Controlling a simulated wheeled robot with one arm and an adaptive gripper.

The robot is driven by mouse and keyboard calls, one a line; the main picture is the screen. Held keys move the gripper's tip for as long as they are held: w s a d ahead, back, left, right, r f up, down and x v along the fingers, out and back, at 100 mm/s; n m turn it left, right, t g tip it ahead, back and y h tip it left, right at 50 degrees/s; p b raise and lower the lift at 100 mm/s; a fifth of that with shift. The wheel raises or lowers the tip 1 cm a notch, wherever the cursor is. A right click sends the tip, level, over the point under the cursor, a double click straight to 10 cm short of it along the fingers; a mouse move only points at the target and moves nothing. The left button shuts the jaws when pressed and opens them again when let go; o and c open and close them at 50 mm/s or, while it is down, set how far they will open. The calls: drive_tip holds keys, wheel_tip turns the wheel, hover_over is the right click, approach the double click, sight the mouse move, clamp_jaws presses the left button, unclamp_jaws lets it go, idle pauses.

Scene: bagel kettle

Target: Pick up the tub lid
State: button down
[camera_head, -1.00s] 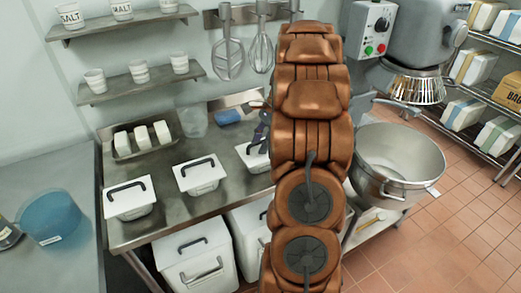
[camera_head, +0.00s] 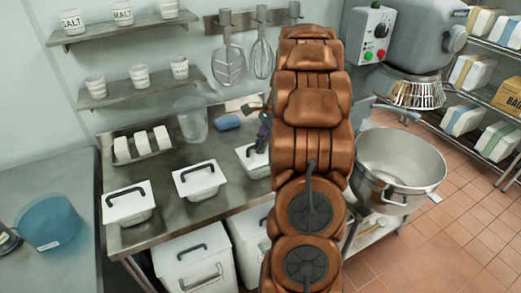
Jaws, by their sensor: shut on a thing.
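Three white tubs with white lids and dark handles stand on the steel table: a left tub (camera_head: 128,209), a middle tub (camera_head: 199,182) and a right tub (camera_head: 252,160). My gripper (camera_head: 261,148) is a small dark shape at the right tub, partly hidden behind my brown arm. It is shut on the lid of the right tub, at the handle. The arm covers the right part of that tub and lid, so the fingertips and any gap under the lid are hard to make out.
Behind the tubs are a tray (camera_head: 150,158) with white blocks, a clear container (camera_head: 192,123) and a blue item (camera_head: 228,122). A large steel bowl (camera_head: 432,183) stands right of my arm. Utensils hang on the wall. Larger white bins (camera_head: 195,265) stand below the table.

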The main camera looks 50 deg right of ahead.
wheel_tip(320, 180, up, 2)
drive_tip(key=shift+r+b, duration=0.15)
drive_tip(key=shift+b, duration=0.3)
drive_tip(key=shift+s, duration=0.35)
drive_tip(key=s+r+b, duration=0.1)
drive_tip(key=s+b, duration=0.3)
drive_tip(key=s, duration=1.1)
drive_tip(key=shift+s+a+r, duration=0.2)
drive_tip(key=shift+r, duration=0.1)
drive_tip(key=shift+a, duration=0.1)
